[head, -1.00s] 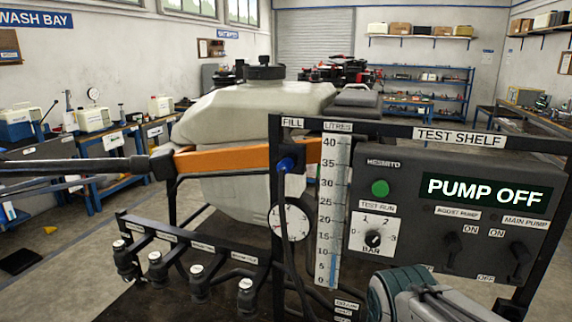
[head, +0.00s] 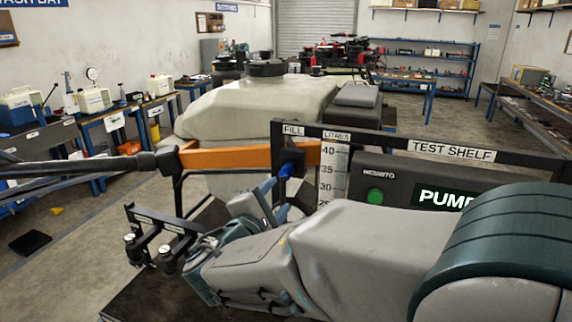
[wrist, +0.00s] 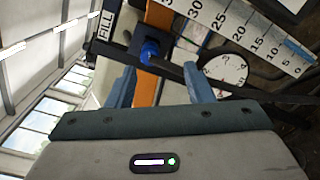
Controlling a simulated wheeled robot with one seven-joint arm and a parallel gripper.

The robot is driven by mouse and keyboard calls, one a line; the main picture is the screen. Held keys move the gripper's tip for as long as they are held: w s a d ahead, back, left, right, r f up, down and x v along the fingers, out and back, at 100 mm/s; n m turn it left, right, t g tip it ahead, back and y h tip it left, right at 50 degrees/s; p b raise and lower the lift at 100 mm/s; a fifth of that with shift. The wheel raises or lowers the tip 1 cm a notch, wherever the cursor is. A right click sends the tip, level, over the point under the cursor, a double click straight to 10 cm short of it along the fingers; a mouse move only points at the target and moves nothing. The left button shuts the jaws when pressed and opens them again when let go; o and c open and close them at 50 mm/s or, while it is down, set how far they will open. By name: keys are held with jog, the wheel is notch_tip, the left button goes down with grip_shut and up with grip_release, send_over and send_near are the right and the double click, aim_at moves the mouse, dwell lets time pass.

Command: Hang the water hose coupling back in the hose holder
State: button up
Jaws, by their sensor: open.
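The blue water hose coupling (head: 287,170) is at the FILL label on the dark frame, beside the orange beam. In the wrist view the coupling (wrist: 150,51) shows just beyond and between my open blue fingers. My gripper (wrist: 160,76) is open and empty, with a finger on either side of the coupling's line. In the head view my gripper (head: 270,190) is close below and left of the coupling. I cannot make out a separate hose holder.
The large pale tank (head: 250,108) stands behind the frame. The scale (head: 333,172) and control panel (head: 400,188) are right of the coupling, partly hidden by my arm. A round gauge (wrist: 226,70) is close to the right finger. Nozzles (head: 150,245) stand at lower left.

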aim_at(283, 176)
jog(key=shift+a+r+n+t, duration=0.3)
jog(key=shift+a+r, duration=0.05)
jog(key=shift+a, duration=0.35)
jog(key=shift+w, duration=0.1)
jog(key=x, duration=0.7)
jog(key=shift+d+f+b, duration=0.1)
jog(key=shift+f+b, duration=0.15)
jog(key=shift+b, duration=0.05)
jog(key=shift+b+x, duration=0.3)
jog(key=shift+x, duration=0.6)
jog(key=shift+b, duration=0.9)
jog(key=shift+r, duration=0.15)
grip_shut()
